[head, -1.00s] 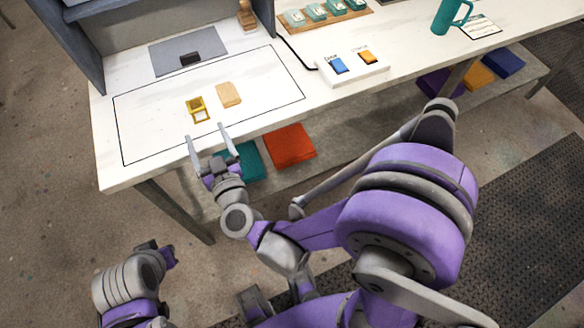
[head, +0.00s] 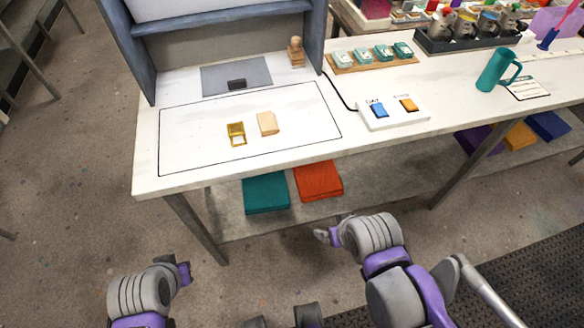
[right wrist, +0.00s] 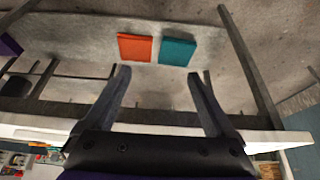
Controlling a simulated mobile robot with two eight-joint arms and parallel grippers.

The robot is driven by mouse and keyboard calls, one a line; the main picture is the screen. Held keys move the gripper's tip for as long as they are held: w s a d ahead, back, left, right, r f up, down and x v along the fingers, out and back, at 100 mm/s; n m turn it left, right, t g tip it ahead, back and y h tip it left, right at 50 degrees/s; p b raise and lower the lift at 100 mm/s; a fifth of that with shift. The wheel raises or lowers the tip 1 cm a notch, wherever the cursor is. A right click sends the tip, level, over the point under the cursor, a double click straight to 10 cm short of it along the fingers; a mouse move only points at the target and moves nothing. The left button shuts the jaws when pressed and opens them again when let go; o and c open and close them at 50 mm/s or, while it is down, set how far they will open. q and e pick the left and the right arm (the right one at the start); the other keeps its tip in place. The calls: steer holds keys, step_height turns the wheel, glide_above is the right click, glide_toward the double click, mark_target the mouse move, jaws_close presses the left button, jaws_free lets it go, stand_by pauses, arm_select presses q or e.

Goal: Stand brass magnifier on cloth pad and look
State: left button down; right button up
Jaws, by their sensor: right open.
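The brass magnifier (head: 236,133) is a small yellow folding frame. It lies inside the black outline on the white worktop and looks unfolded. A tan slab (head: 267,123), perhaps the cloth pad, lies just right of it, with a narrow gap between them. My right gripper (head: 326,236) is below and in front of the table edge, well away from both. In the right wrist view its two fingers (right wrist: 160,75) are apart with nothing between them. My left gripper (head: 180,272) is low at the left, away from the table; its fingers cannot be made out.
A grey mat (head: 220,78) with a dark block lies behind the outline. A wooden figure (head: 296,52), a switch box (head: 380,112) and a teal mug (head: 494,70) stand on the worktop.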

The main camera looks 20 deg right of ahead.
steer(key=w+r+t+h+p, duration=0.1)
steer(key=w+r, duration=0.1)
steer(key=w, duration=0.3)
steer(key=t+y+p, duration=0.1)
steer(key=t+p, duration=0.2)
steer(key=t, duration=0.4)
glide_toward(236, 129)
steer(key=shift+f, duration=0.3)
steer(key=shift+t, duration=0.3)
steer(key=x, duration=0.4)
steer(key=shift+w+f, duration=0.1)
steer(key=shift+w, duration=0.2)
steer(key=shift+x, duration=3.05)
steer(key=shift+s, duration=0.1)
steer(key=shift+c, duration=0.4)
arm_select(q)
steer(key=r, duration=0.1)
steer(key=w+r, duration=0.1)
steer(key=r, duration=0.2)
steer(key=shift+w+r, duration=0.3)
steer(key=shift+w, duration=0.05)
arm_select(e)
jaws_close()
